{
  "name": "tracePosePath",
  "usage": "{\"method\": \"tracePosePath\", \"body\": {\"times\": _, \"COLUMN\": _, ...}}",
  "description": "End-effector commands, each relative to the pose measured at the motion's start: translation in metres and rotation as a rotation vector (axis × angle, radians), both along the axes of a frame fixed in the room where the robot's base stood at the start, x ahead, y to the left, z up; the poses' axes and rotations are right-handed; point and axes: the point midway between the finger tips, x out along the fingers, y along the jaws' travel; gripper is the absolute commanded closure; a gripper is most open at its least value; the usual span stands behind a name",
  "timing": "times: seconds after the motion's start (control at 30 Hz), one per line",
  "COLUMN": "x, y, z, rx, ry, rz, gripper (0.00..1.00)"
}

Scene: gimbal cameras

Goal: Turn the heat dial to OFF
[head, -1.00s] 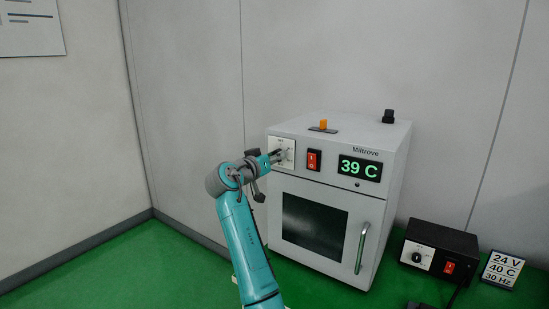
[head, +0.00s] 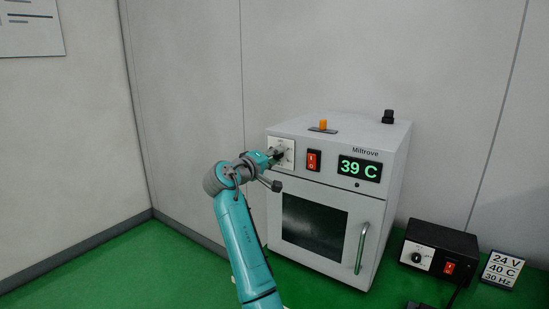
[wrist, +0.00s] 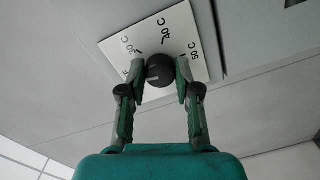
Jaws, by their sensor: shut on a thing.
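The heat dial (wrist: 159,68) is a dark round knob on a white plate (wrist: 190,33) with temperature labels, among them 40 C and 50 C. The plate looks rotated in the wrist view. My gripper (wrist: 160,74) has its two fingers on either side of the knob and is shut on it. In the head view my gripper (head: 278,155) reaches the dial plate (head: 288,146) at the upper left of the oven's front and partly hides the knob. A small light mark shows on the knob, but I cannot tell clearly which label it points to.
The white oven (head: 335,132) has a red switch (head: 313,160), a green display (head: 360,169) reading 39 C, and a door handle (head: 362,248). An orange knob (head: 323,124) and a black knob (head: 388,116) are on top. A black box (head: 440,240) and a sign (head: 502,270) stand at right.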

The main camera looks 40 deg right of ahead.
Motion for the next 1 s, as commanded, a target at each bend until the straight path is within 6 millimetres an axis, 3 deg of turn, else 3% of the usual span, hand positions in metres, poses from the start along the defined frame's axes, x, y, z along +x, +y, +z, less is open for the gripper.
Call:
{"method": "tracePosePath", "body": {"times": 0.4, "x": 0.0005, "y": 0.0003, "z": -0.0007, "rx": -0.068, "ry": 0.19, "rz": 0.0, "gripper": 1.0}}
{"method": "tracePosePath", "body": {"times": 0.97, "x": 0.0006, "y": 0.0005, "z": -0.0008, "rx": -0.079, "ry": 0.222, "rz": 0.002, "gripper": 1.0}}
{"method": "tracePosePath", "body": {"times": 1.0, "x": 0.0006, "y": 0.0005, "z": -0.0008, "rx": -0.079, "ry": 0.222, "rz": 0.002, "gripper": 0.65}}
